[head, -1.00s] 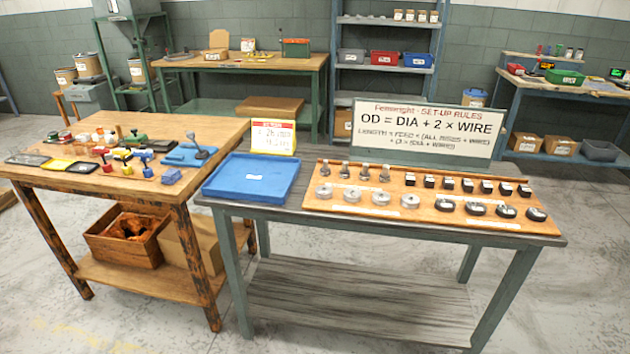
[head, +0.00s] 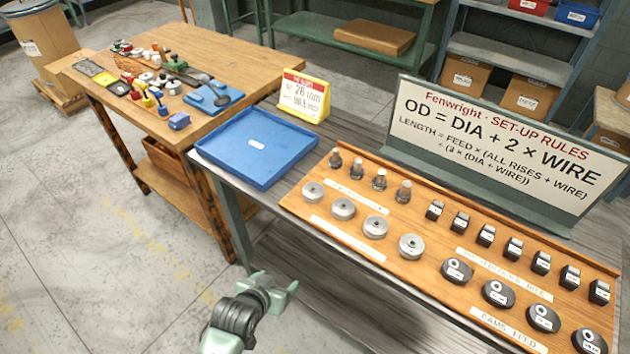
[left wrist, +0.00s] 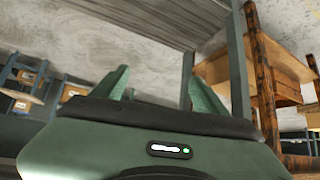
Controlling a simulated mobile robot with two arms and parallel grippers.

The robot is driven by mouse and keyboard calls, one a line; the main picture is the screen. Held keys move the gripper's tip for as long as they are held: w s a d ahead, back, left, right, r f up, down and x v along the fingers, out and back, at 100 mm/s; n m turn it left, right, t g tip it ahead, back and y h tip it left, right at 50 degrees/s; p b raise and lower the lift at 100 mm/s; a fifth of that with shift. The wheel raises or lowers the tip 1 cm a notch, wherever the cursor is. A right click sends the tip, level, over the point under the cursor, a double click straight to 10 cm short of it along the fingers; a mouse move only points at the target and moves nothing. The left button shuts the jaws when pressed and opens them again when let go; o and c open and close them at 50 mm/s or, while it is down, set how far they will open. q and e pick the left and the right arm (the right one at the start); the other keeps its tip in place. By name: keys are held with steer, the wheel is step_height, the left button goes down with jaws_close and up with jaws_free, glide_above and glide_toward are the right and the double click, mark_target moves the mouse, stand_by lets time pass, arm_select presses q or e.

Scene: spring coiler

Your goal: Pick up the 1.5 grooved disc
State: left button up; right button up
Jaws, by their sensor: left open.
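Several silver grooved discs (head: 343,208) stand in a row on the wooden board (head: 443,267) in the head view. Their size labels are too small to read, so I cannot tell which one is the 1.5. My left gripper (head: 283,288) is open and empty, below and in front of the table's near edge, apart from the discs. In the left wrist view its two fingers (left wrist: 155,88) are spread with nothing between them, facing the table's underside and legs. My right gripper is not in view.
Silver pins (head: 380,179) stand behind the discs; black blocks (head: 487,234) and black cams (head: 498,293) stand to the right. A rules sign (head: 490,150) and yellow card stand (head: 304,97) stand behind. A wooden workbench (head: 240,60) is further left.

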arm_select(q)
steer(key=w+d+r+t+h+p, duration=0.1)
steer(key=w+d+r, duration=0.1)
steer(key=r, duration=0.7)
steer(key=w+d+r+t+h, duration=0.1)
steer(key=w+r+t, duration=0.1)
steer(key=r, duration=0.7)
steer(key=m+t, duration=0.1)
glide_toward(313, 190)
steer(key=shift+w+d+f+h, duration=0.2)
steer(key=shift+w+d+f, duration=0.1)
steer(key=shift+w, duration=0.3)
steer(key=shift+w+d+f+h, duration=0.2)
steer(key=shift+w+d+f, duration=0.1)
steer(key=shift+w, duration=0.3)
steer(key=shift+w+f, duration=0.2)
steer(key=shift+w, duration=0.3)
steer(key=p+x, duration=0.1)
steer(key=x, duration=0.4)
steer(key=shift+a+f, duration=0.1)
steer(key=shift+a, duration=0.1)
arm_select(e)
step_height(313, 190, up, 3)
arm_select(q)
steer(key=c, duration=1.4)
jaws_close()
